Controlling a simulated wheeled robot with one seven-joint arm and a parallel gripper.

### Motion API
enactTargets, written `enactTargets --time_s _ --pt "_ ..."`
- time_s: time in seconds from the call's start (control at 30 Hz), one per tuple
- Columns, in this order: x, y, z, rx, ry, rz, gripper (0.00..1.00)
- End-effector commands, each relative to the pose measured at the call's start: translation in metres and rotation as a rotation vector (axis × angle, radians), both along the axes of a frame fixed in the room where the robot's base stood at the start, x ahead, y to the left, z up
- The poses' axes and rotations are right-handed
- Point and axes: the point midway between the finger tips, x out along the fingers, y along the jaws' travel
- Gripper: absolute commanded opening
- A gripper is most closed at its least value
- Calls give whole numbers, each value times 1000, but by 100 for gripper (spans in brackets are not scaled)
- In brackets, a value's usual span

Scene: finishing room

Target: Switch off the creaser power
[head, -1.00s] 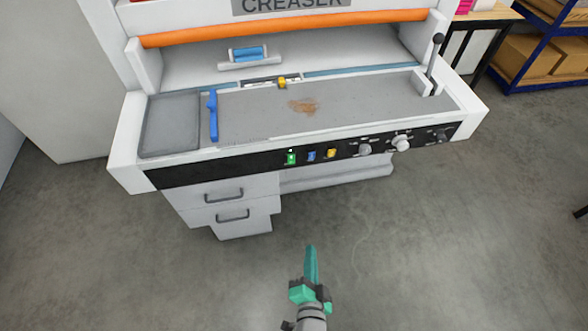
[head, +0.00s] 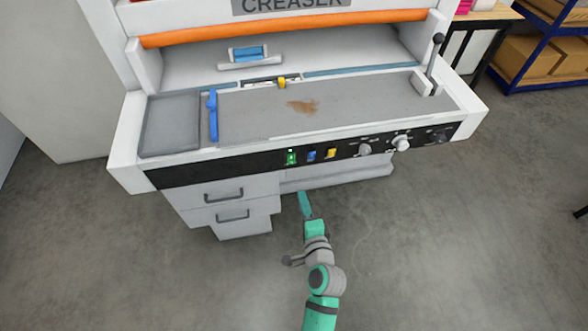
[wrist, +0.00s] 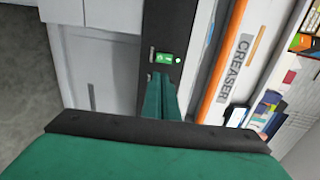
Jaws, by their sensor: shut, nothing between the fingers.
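The creaser (head: 180,170) is a white machine with a black control strip on its front edge. A green lit switch (head: 291,158) sits on that strip, left of a blue button (head: 311,156) and a yellow button (head: 331,153). My gripper (head: 303,194) is shut and empty, in front of the machine and below the strip in the head view. In the wrist view the shut fingers (wrist: 161,85) point at the strip, with the green switch (wrist: 165,58) just beyond their tips. They look apart from it.
Grey knobs (head: 401,143) sit further right on the strip. Drawers with handles (head: 224,194) are under the machine at left. A lever (head: 437,50) stands at the bed's right end. The floor in front is clear.

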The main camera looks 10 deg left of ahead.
Motion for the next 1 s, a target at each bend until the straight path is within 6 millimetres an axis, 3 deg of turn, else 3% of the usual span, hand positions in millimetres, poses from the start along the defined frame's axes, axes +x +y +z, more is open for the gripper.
enactTargets --time_s 0.33,1.0 --pt "13 4 -2 -2 -2 0 0" --pt "117 39 -23 -3 -1 1 0"
